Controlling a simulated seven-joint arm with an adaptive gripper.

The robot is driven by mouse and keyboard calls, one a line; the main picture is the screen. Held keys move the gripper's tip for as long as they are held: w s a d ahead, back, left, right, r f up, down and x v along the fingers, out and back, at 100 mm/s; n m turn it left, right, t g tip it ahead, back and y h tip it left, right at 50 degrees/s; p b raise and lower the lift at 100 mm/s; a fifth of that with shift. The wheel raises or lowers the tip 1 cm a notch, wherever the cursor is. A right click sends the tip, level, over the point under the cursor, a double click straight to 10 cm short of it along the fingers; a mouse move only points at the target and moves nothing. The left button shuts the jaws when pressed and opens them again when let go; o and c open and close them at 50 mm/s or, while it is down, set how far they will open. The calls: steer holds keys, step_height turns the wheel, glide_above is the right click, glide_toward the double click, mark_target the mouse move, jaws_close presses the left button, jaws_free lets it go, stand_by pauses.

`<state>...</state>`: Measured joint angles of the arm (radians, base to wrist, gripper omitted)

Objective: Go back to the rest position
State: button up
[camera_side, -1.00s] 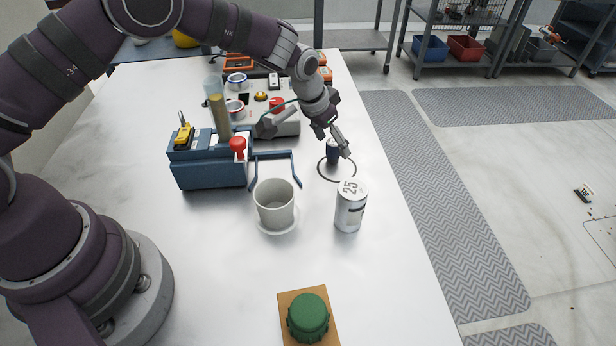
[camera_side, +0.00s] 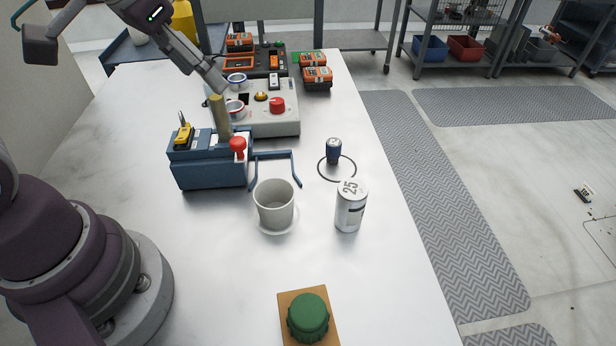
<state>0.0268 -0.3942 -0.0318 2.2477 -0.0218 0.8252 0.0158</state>
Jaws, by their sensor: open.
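My gripper (camera_side: 208,78) is raised at the upper left of the side view. It points down and to the right, over the back left of the table, and appears near the grey control box and the yellowish cylinder. Its fingers hold nothing that I can see. A small dark blue can (camera_side: 334,151) stands upright inside a thin dark ring (camera_side: 351,174) on the white table (camera_side: 200,260), well apart from my gripper.
A blue box (camera_side: 210,175) with a red knob and yellowish cylinder stands left of centre. A grey control box (camera_side: 285,125) is behind it. A white cup (camera_side: 274,207), a white can (camera_side: 350,208) and a green cap (camera_side: 308,316) stand nearer.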

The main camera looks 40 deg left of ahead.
steer(key=shift+n, duration=0.3)
steer(key=s, duration=0.5)
steer(key=shift+s+a+f, duration=0.25)
steer(key=shift+a+f, duration=0.15)
